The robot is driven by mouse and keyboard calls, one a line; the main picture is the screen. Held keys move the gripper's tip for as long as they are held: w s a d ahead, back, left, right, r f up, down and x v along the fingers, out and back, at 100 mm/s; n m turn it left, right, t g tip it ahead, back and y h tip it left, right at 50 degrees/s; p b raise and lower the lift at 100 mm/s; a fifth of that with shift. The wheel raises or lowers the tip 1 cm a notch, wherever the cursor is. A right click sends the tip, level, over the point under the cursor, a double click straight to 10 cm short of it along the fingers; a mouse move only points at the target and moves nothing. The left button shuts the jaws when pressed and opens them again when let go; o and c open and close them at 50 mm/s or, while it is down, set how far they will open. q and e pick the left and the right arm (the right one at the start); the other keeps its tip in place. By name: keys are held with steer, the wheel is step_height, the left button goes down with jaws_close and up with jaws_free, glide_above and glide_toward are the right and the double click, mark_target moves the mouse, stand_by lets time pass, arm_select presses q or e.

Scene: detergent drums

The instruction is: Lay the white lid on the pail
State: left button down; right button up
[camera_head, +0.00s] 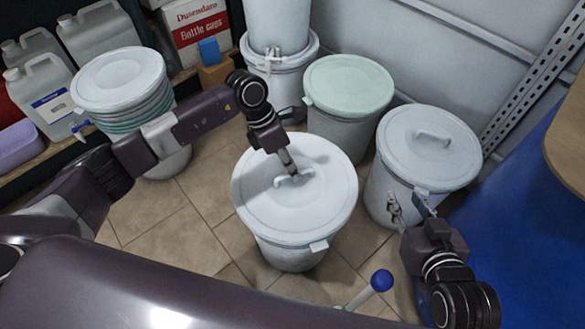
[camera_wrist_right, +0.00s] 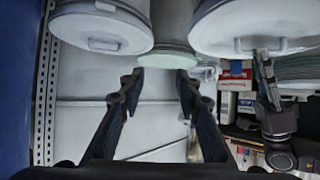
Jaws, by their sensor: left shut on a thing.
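The white lid (camera_head: 325,210) is over the top of the middle white pail (camera_head: 288,252), roughly level. I cannot tell whether its rim rests fully on the pail. My left gripper (camera_head: 290,172) is shut on the lid's raised handle, near the middle of the lid. The lid and its handle also show upside down in the right wrist view (camera_wrist_right: 215,42). My right gripper (camera_head: 409,207) is open and empty, in front of the right-hand lidded pail; its spread fingers show in the right wrist view (camera_wrist_right: 159,76).
A pail with a white handled lid (camera_head: 400,150) stands right, and a green-lidded pail (camera_head: 348,85) behind. A tapped drum (camera_head: 285,85) is at the back. A lidded container (camera_head: 118,78) stands left, near shelved jugs (camera_head: 42,85). A blue knob (camera_head: 381,280) is in front.

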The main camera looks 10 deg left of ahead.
arm_select(q)
steer(key=shift+f, duration=0.1)
arm_select(e)
steer(key=shift+w+r, duration=0.15)
steer(key=shift+r, duration=0.05)
arm_select(q)
steer(key=shift+f+b, duration=0.25)
steer(key=shift+b, duration=0.05)
arm_select(e)
steer(key=shift+w+a+r+t, duration=0.2)
steer(key=shift+w+r+t, duration=0.2)
steer(key=shift+r, duration=0.2)
steer(key=shift+w+a+r+t, duration=0.15)
steer(key=shift+w+r+t, duration=0.2)
steer(key=shift+r, duration=0.2)
steer(key=shift+r, duration=0.2)
steer(key=shift+f, duration=0.2)
arm_select(q)
steer(key=shift+f, duration=0.1)
arm_select(e)
steer(key=shift+a+r, duration=0.1)
arm_select(q)
steer(key=shift+f, duration=0.2)
arm_select(e)
steer(key=shift+w+a+r+t+y, duration=0.15)
steer(key=shift+w+r+t, duration=0.1)
steer(key=shift+r, duration=0.25)
steer(key=shift+w+r+t+y, duration=0.15)
steer(key=shift+w+r+t, duration=0.05)
steer(key=shift+r, duration=0.25)
